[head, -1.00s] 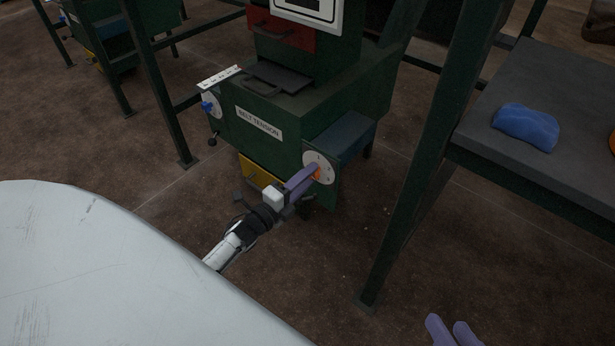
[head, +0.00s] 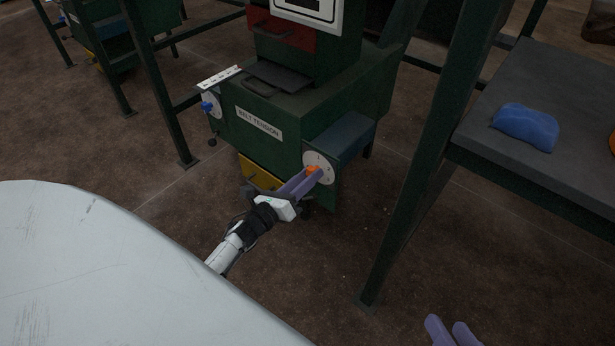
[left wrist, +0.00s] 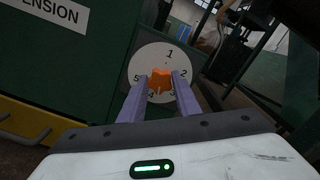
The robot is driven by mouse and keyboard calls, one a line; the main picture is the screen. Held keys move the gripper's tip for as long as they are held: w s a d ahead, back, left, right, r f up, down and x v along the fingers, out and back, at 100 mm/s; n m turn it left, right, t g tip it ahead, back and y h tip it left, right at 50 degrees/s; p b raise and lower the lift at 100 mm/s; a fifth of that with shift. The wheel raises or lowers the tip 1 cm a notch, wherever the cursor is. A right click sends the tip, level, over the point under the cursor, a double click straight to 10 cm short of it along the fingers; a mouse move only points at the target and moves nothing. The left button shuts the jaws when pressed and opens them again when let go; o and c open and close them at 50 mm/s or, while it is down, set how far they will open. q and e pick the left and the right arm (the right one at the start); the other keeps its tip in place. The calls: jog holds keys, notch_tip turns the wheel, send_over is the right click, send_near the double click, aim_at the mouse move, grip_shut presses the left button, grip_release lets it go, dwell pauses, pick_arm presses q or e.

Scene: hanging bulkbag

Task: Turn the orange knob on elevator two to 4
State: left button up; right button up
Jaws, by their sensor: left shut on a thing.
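The orange knob (head: 313,169) sits on a round white dial (head: 321,178) on the right side of a green machine labelled BELT TENSION (head: 258,121). My left gripper (head: 308,173) is shut on the knob, one purple finger on each side. In the left wrist view the knob (left wrist: 161,78) lies between the fingertips, and the dial (left wrist: 150,62) shows 1, 2, 3 and 5.
A blue knob (head: 209,106) is on another dial at the machine's left. Green posts (head: 425,170) and a dark table (head: 560,110) with a blue item (head: 525,127) stand to the right. A yellow panel (head: 262,173) is low on the machine. Open floor lies in front.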

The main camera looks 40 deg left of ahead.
pick_arm(q)
jog(key=shift+s+f+m, duration=0.1)
jog(key=shift+m, duration=1.1)
pick_arm(e)
jog(key=shift+r, duration=0.1)
pick_arm(q)
jog(key=o, duration=1)
jog(key=shift+o, duration=0.2)
jog(key=s+p, duration=0.2)
jog(key=s, duration=0.8)
jog(key=shift+a+p, duration=0.3)
jog(key=shift+a, duration=0.1)
pick_arm(e)
jog(key=shift+s+d+f+g+h, duration=0.15)
jog(key=shift+d+f+h, duration=0.15)
jog(key=shift+f, duration=0.3)
jog(key=shift+w+d+f+g+h, duration=0.1)
jog(key=shift+d+f+g+h, duration=0.1)
jog(key=shift+d+f, duration=0.25)
pick_arm(q)
jog(key=shift+s, duration=0.1)
pick_arm(e)
jog(key=shift+a, duration=0.1)
